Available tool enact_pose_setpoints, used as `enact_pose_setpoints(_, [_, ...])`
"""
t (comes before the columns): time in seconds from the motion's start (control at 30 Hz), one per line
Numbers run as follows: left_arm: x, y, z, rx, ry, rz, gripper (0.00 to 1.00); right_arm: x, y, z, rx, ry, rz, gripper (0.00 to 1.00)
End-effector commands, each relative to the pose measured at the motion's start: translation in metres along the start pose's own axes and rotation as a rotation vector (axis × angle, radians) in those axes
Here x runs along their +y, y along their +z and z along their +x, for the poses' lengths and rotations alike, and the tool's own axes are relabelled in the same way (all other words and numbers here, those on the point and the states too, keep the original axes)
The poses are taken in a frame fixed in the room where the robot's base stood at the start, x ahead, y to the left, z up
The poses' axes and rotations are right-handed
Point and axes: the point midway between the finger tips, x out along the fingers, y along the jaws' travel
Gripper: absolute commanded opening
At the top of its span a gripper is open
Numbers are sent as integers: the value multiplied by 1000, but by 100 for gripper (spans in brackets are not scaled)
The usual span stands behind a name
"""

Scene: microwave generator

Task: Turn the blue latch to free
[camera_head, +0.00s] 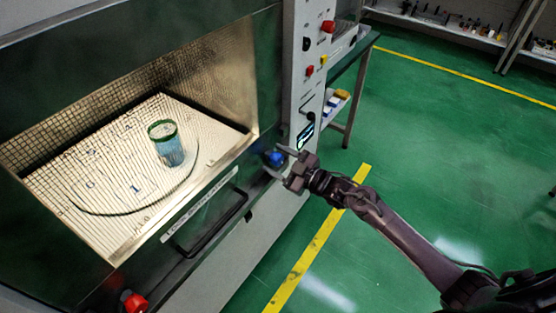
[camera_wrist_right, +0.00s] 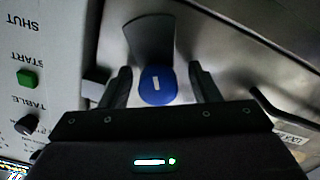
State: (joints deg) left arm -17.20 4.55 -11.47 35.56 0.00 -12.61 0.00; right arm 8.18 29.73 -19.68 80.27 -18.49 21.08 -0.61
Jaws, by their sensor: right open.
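The blue latch (camera_head: 274,158) is a round knob on the front of the microwave generator, at the lower right corner of the chamber opening. In the right wrist view the blue latch (camera_wrist_right: 158,85) carries a short white mark and sits between my fingers. My right gripper (camera_head: 281,160) is open, with its fingers either side of the latch; it also shows in the right wrist view (camera_wrist_right: 160,88). I cannot tell whether the fingers touch the latch. My left gripper is not in view.
The lit chamber holds a glass (camera_head: 166,144) on a round turntable. A black handle (camera_head: 217,222) runs below the opening, with a red knob (camera_head: 135,302) at lower left. A control panel (camera_head: 303,80) stands right of the chamber. Green floor (camera_head: 430,140) lies clear at the right.

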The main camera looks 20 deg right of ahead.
Motion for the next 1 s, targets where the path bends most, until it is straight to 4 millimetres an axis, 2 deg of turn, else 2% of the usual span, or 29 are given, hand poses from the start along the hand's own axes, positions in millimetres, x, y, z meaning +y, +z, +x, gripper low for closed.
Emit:
enact_pose_setpoints(0.17, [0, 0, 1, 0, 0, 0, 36, 1, 1, -7, -1, 1, -2, 56])
enact_pose_setpoints(0.4, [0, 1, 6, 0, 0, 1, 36, -1, 2, -47, -3, -1, -1, 56])
enact_pose_setpoints(0.6, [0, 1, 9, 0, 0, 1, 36, -1, 2, -72, -2, 0, 0, 56])
enact_pose_setpoints(1.0, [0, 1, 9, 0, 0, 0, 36, 0, 0, -78, 0, 0, 0, 56])
